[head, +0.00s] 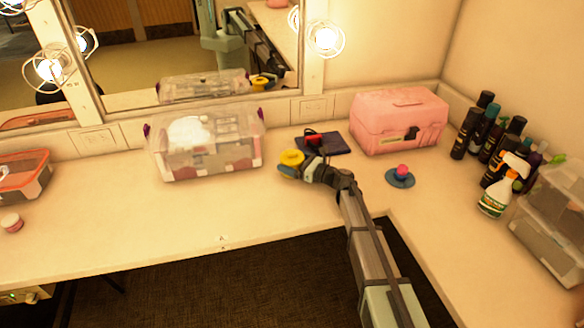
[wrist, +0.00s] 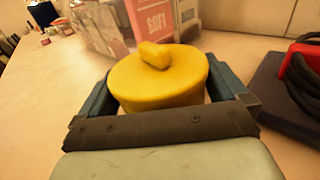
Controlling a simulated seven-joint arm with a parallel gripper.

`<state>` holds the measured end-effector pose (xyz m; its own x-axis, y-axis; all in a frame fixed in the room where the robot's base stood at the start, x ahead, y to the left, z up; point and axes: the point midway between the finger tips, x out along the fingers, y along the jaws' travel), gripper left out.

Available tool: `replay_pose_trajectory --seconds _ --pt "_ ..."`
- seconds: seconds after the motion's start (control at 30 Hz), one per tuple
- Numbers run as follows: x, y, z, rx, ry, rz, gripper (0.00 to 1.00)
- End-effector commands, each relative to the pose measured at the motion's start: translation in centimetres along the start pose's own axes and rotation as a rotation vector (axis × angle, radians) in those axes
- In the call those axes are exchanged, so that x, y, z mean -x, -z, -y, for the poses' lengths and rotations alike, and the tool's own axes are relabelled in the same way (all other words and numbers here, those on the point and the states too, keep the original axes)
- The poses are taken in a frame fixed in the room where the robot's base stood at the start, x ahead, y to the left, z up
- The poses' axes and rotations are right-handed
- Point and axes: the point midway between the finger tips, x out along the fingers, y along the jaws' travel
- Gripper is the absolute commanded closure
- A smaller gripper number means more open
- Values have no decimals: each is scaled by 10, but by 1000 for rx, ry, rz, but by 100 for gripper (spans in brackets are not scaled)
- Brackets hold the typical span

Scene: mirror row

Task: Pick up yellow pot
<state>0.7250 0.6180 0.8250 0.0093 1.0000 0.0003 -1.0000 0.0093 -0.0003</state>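The yellow pot (head: 291,157) is a small round pot with a knobbed lid, on the counter in front of the clear box's right end in the head view. In the wrist view the yellow pot (wrist: 160,75) fills the middle, upright, with its lid facing up. My gripper (head: 290,168) is at the pot. In the wrist view its two blue-grey fingers (wrist: 162,88) lie on either side of the pot, close against its sides. The lower front of the pot is hidden by my gripper. Whether its base touches the counter does not show.
A clear box (head: 205,150) stands behind left. A dark pad (head: 340,145) with a red and black item lies just right of the pot. A pink case (head: 400,120) and a blue dish (head: 400,179) are further right. A mirror stands behind.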

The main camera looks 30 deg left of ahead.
Motion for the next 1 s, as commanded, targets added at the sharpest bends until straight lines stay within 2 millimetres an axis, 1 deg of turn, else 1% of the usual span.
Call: replay_pose_trajectory --seconds 0.03,0.07,0.5,0.77,0.87,1.0 --pt "0 0 0 0 0 0 6" --pt "0 0 0 0 0 0 9" --pt "0 0 0 1 -1 -1 51" --pt "0 -2 0 1 -1 0 51" --pt "0 -9 0 1 -1 1 51" --pt "1 -30 -1 3 -1 2 51"
